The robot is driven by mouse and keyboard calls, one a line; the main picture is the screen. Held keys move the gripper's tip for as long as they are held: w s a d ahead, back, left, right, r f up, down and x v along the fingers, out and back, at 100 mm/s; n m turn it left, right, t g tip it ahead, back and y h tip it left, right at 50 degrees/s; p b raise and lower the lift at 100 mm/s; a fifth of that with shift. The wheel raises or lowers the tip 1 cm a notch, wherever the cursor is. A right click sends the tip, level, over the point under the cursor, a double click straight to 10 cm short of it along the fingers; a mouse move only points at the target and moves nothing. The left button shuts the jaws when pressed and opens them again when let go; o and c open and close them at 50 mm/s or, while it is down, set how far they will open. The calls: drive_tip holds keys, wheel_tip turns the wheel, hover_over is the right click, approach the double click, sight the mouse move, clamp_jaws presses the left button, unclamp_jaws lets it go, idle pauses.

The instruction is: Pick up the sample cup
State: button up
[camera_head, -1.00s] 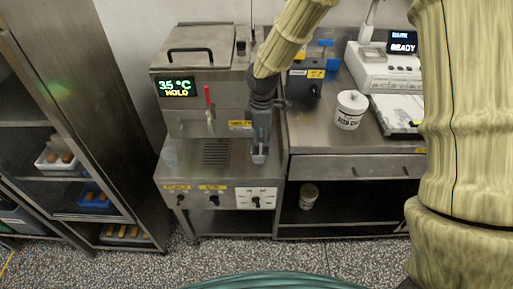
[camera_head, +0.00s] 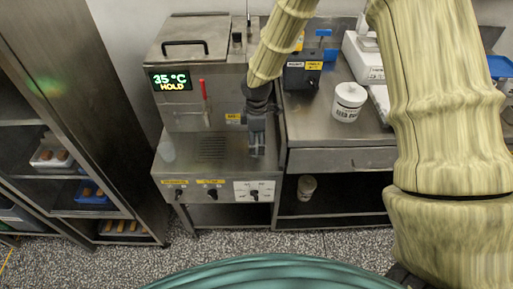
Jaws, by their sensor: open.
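A small translucent cup (camera_head: 167,151), which looks like the sample cup, stands upright at the left end of the steel machine's front deck (camera_head: 190,170). It is faint against the metal. My gripper (camera_head: 257,151) is over the right part of the same deck, pointing down, with the drain grille between it and the cup. It is open, with nothing seen between its fingers. It is well apart from the cup. Its height above the deck is hard to tell.
The machine has a red-handled tap (camera_head: 203,90) above the grille (camera_head: 211,147) and a display (camera_head: 171,81) reading 35 °C HOLD. A white labelled tub (camera_head: 349,102) stands on the right bench. A steel rack (camera_head: 75,110) with trays is at left. The deck between cup and gripper looks clear.

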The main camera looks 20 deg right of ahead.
sight(257, 145)
drive_tip(key=shift+f, duration=1.65)
drive_tip(key=c, duration=1)
